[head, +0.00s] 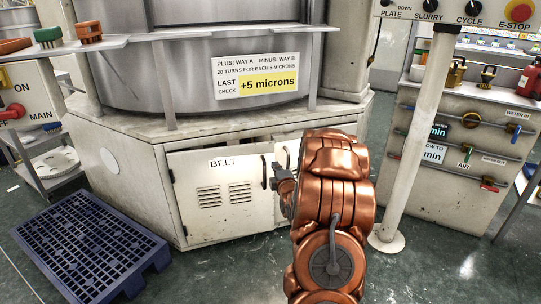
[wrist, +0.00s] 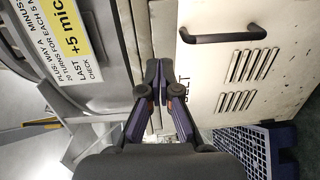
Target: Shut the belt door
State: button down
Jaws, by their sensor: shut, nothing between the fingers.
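The belt door (head: 222,205) is a pale panel marked BELT, with vent slots, low on the front of the machine. A dark gap shows along its top edge, so it looks slightly ajar; how far I cannot tell. Its dark handle (head: 264,172) is at its right side. In the wrist view the door (wrist: 215,75) appears turned sideways on the right, its handle (wrist: 222,32) at the top. My gripper (head: 273,183) is shut and empty, in front of the door near the handle. In the wrist view its fingertips (wrist: 158,66) lie beside the door's top edge, apart from the handle.
A second dark handle (head: 288,158) shows right of the door, partly behind my arm. A blue pallet (head: 85,250) lies on the floor at left. A pale post (head: 415,140) stands at right, before a valve cabinet (head: 455,165). A shelf (head: 200,35) juts out above.

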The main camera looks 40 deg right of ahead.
jog(key=d, duration=0.1)
jog(key=b, duration=0.3)
send_near(269, 145)
jog(key=shift+h, duration=0.3)
jog(key=x, duration=0.5)
jog(key=shift+w+a+f, duration=0.1)
jog(key=shift+w+f, duration=0.05)
jog(key=shift+f, duration=0.2)
jog(key=shift+b+x, duration=0.3)
jog(key=shift+x, duration=0.7)
jog(key=shift+r, duration=0.15)
